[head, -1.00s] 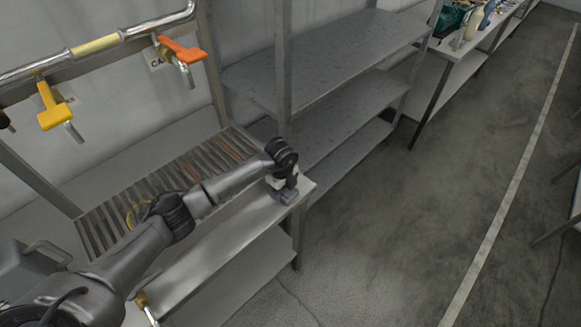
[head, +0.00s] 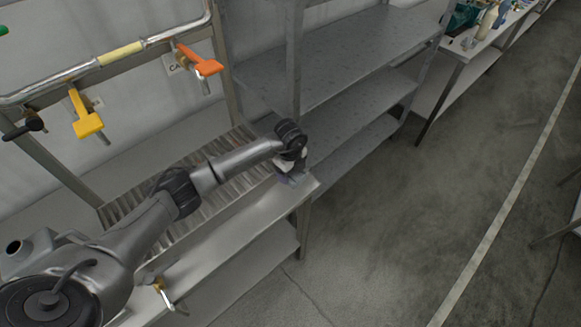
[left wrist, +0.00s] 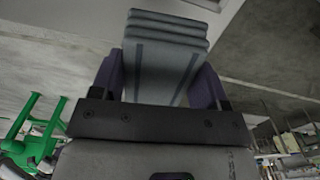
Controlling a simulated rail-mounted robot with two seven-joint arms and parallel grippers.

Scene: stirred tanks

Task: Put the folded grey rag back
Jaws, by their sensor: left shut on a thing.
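The folded grey rag (left wrist: 165,55) fills the middle of the left wrist view, a thick stack of grey layers with darker stripes. My left gripper (left wrist: 157,82) is shut on it, with a purplish finger on each side. In the head view my left gripper (head: 289,171) points down over the right end of the steel bench (head: 225,222). There the rag is small and mostly hidden by the gripper, and I cannot tell if it touches the bench top. My right gripper is not in view.
A slatted grating (head: 160,195) lies along the back of the bench, under my arm. Pipes with a yellow valve handle (head: 85,120) and an orange one (head: 200,62) are above it. An empty grey shelf rack (head: 350,50) stands beyond. The floor (head: 430,200) at right is clear.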

